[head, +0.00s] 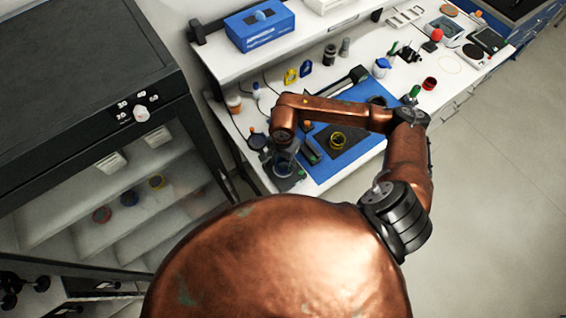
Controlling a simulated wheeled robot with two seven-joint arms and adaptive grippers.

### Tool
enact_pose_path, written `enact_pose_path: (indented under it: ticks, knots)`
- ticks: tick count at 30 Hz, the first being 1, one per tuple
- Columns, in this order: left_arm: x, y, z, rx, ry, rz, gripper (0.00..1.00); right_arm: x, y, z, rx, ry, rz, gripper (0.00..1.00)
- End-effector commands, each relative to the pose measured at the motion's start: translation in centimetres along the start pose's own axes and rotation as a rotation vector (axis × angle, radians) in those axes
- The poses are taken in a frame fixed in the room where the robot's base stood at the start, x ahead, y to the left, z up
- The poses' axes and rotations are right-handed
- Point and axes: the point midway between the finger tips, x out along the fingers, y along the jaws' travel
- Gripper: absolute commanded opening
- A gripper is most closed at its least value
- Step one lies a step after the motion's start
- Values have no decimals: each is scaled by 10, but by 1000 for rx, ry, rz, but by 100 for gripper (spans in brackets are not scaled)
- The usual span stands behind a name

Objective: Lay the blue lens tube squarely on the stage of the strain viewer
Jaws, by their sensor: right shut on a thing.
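My right gripper (284,164) points down at the left front of the bench, below the bent copper forearm. It is shut on the blue lens tube (282,171), which shows as a small blue ring at the fingertips, partly hidden by them. Directly beneath is a dark, squarish base (292,184), which looks like the stage of the strain viewer. From this height I cannot tell whether the tube touches it or hangs just above it. My left gripper is not in view.
A dark round part (257,141) stands close left. A blue box (260,24) sits on the back shelf. A black cabinet (75,85) stands left of the bench.

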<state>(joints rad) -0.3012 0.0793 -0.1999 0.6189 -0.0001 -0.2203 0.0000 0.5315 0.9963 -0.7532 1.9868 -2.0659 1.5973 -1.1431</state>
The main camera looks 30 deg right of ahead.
Motion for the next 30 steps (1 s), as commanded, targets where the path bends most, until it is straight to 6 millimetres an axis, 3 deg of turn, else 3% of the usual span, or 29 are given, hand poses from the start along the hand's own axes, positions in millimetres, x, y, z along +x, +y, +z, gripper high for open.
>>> enact_pose_path:
  ticks: [2, 3, 9, 22, 30]
  knots:
    - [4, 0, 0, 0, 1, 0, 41, 3, 0, 0, 0, 0, 0, 12]
    - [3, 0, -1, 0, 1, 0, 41, 2, 0, 0, 0, 0, 0, 41]
    - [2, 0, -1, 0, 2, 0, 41, 2, 0, 0, 0, 0, 0, 55]
    - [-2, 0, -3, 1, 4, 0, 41, -5, 0, 0, 0, 1, -1, 56]
    - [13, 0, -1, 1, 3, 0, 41, -57, -1, -1, -2, 4, -4, 56]
